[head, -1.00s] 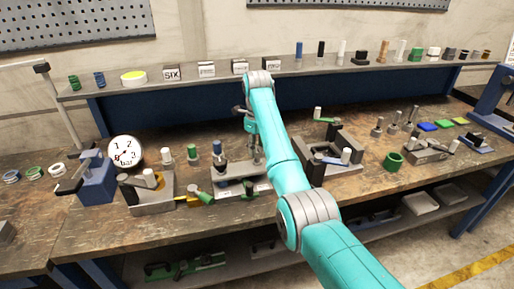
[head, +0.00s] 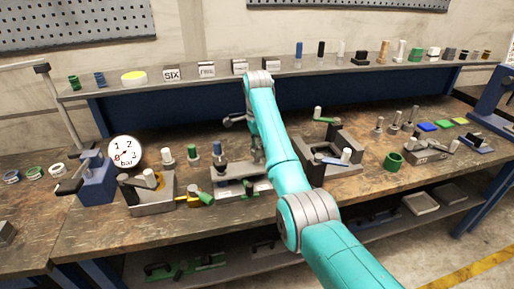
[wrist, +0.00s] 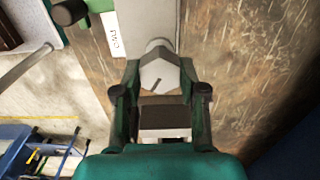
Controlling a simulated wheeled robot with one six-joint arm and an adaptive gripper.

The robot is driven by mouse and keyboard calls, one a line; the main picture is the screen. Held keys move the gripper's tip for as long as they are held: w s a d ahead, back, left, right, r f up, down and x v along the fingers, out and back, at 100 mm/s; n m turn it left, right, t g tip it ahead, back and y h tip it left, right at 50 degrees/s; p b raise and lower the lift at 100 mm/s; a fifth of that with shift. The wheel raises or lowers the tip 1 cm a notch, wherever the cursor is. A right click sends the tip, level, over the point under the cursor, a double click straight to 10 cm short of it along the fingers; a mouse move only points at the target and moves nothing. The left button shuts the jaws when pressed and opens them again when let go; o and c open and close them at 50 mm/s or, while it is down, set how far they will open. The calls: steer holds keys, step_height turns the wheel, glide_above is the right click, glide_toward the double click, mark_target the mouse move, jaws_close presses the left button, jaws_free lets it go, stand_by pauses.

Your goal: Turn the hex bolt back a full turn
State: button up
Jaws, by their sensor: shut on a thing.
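The hex bolt (wrist: 159,74) shows in the wrist view as a pale grey six-sided head with a short dark mark on its face. My gripper (wrist: 159,82) is shut on it, one dark green finger on each side. The bolt sits at a grey metal plate (wrist: 147,14), which also shows in the head view (head: 230,185). In the head view my gripper (head: 257,157) points down at the right part of this plate, and my arm hides most of the bolt there.
A blue-topped peg (head: 217,150) stands close left of my gripper. A clamp fixture (head: 330,165) lies to the right, and a dial gauge (head: 126,152) and another fixture (head: 150,195) to the left. The shelf (head: 200,82) with blocks runs behind.

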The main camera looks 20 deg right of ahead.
steer(key=n, duration=0.6)
steer(key=shift+s+f+n, duration=0.1)
steer(key=shift+f+n, duration=0.2)
steer(key=n, duration=1.2)
steer(key=shift+n, duration=0.3)
steer(key=n, duration=0.7)
steer(key=shift+d, duration=0.1)
steer(key=n, duration=0.6)
steer(key=shift+n, duration=0.3)
steer(key=n, duration=1.2)
steer(key=shift+n, duration=0.3)
steer(key=n, duration=0.6)
steer(key=shift+n, duration=0.3)
